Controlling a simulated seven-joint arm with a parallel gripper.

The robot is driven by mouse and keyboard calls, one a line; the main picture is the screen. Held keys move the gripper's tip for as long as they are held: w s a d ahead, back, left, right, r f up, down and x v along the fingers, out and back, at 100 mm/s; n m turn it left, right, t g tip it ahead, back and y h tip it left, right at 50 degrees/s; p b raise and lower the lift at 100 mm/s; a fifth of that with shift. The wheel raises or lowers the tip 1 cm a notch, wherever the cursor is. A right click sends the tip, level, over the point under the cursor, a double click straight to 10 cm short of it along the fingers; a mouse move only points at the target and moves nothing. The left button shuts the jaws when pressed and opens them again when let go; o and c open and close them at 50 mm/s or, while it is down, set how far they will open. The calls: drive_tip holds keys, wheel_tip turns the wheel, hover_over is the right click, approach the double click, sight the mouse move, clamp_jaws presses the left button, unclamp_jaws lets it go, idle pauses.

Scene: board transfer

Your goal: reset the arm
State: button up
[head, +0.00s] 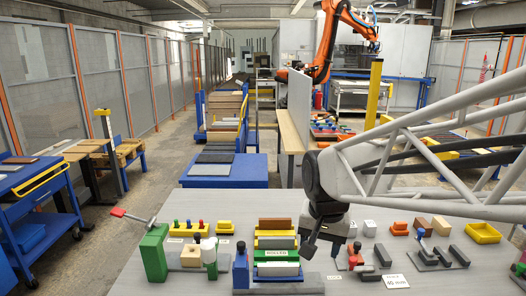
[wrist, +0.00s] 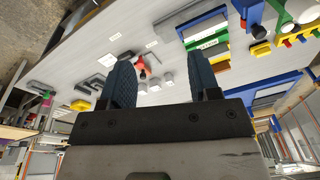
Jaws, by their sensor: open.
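My gripper (head: 310,246) hangs over the middle of the grey worktable (head: 345,222), just right of a rack of coloured boards (head: 277,254). Its dark fingers point down and to the left. In the wrist view my gripper (wrist: 164,78) has its two blue-grey fingers well apart, with nothing held between them. Past the fingers the tabletop shows, with small blocks on it. My arm reaches in from the right side of the head view. In the head view it is unclear how high the fingertips are above the table.
A green stand (head: 154,254) with a red-tipped lever is at the table's left. Several small pegs (head: 189,226) stand behind it. Small blocks and dark fixtures lie right of my gripper. A yellow bin (head: 482,233) is at the far right. A white card (head: 396,281) lies near the front.

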drive_tip(key=s+d+n, duration=0.1)
drive_tip(key=s+d, duration=0.2)
drive_tip(key=s, duration=0.4)
drive_tip(key=s+d+f+n+t, duration=0.1)
drive_tip(key=s+d+n, duration=0.1)
drive_tip(key=s, duration=0.6)
drive_tip(key=shift+s+d+f, duration=0.2)
drive_tip(key=shift+d+f, duration=0.1)
drive_tip(key=shift+d, duration=0.4)
